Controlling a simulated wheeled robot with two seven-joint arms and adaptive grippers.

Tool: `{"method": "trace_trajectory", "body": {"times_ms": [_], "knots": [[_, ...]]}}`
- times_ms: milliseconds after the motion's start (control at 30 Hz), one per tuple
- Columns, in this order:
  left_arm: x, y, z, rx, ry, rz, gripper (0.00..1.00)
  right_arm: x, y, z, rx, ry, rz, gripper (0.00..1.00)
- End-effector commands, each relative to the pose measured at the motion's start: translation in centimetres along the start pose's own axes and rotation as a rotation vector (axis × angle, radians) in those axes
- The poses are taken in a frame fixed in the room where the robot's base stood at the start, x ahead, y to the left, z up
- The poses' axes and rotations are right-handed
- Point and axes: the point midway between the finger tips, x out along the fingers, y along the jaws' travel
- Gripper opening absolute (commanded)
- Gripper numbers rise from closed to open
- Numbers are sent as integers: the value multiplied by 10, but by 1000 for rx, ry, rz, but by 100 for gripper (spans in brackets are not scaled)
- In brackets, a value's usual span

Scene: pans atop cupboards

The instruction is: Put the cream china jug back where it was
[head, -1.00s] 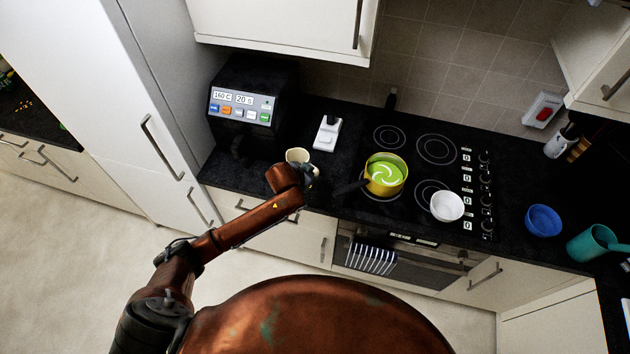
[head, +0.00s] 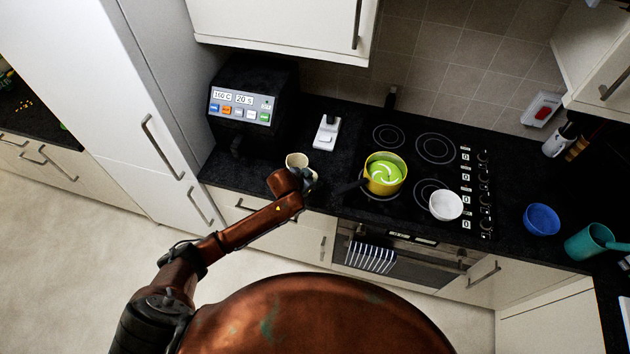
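The cream china jug (head: 296,159) is at the left part of the black worktop, in front of the white socket block and left of the pan. Its lower part is hidden by my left gripper (head: 308,177), so I cannot tell whether it touches the worktop. The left gripper is at the jug's near right side. Its fingers are small, dark and partly behind my wrist, so I cannot tell whether they are shut on the jug. My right gripper is not in view.
A yellow-green pan (head: 385,173) with green contents sits on the hob, its dark handle pointing toward my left gripper. A white bowl (head: 446,205), a blue bowl (head: 542,220) and a teal jug (head: 590,242) stand to the right. A black machine (head: 246,103) stands at the back left.

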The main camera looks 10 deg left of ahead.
Motion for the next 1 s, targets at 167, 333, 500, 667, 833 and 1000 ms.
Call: {"method": "trace_trajectory", "body": {"times_ms": [167, 333, 500, 667, 833, 1000], "knots": [[0, 0, 0, 0, 0, 0, 28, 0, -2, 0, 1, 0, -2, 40], [0, 0, 0, 0, 0, 0, 28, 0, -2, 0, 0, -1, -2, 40], [-8, -1, -2, 0, 2, 0, 28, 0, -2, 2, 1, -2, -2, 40], [-33, -1, -2, 0, 2, 0, 28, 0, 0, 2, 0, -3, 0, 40], [-70, -1, -2, 2, 4, 0, 28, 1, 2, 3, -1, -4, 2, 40], [-101, -1, -2, 0, 2, 0, 28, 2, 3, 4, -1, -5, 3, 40]]}}
